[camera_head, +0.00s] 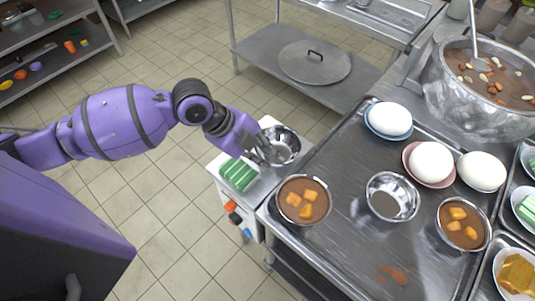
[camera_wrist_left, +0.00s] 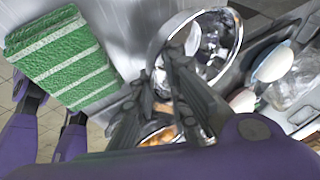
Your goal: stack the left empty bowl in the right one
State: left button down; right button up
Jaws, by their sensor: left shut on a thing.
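The left empty bowl (camera_head: 286,147) is a shiny steel bowl at the small side surface beside the steel counter. My left gripper (camera_head: 268,154) is shut on its near-left rim. In the left wrist view the fingers (camera_wrist_left: 165,88) reach the rim of this bowl (camera_wrist_left: 232,45), and its inside looks empty. I cannot tell whether the bowl rests on the surface or is slightly raised. The right empty bowl (camera_head: 395,205), also steel, stands upright on the counter between two filled bowls.
Bowls of brown congee with orange chunks stand left (camera_head: 303,200) and right (camera_head: 464,224) of the right empty bowl. White domed items (camera_head: 389,119) on plates lie behind it. A large stockpot (camera_head: 485,80) stands at back right. A green striped cloth (camera_head: 239,175) lies near my gripper.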

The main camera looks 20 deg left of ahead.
pick_arm(q)
jog(key=shift+w+a+f, duration=0.15)
jog(key=shift+w+a, duration=0.05)
jog(key=shift+w, duration=0.05)
jog(key=c, duration=1.7)
grip_release()
jog(key=shift+s, duration=0.1)
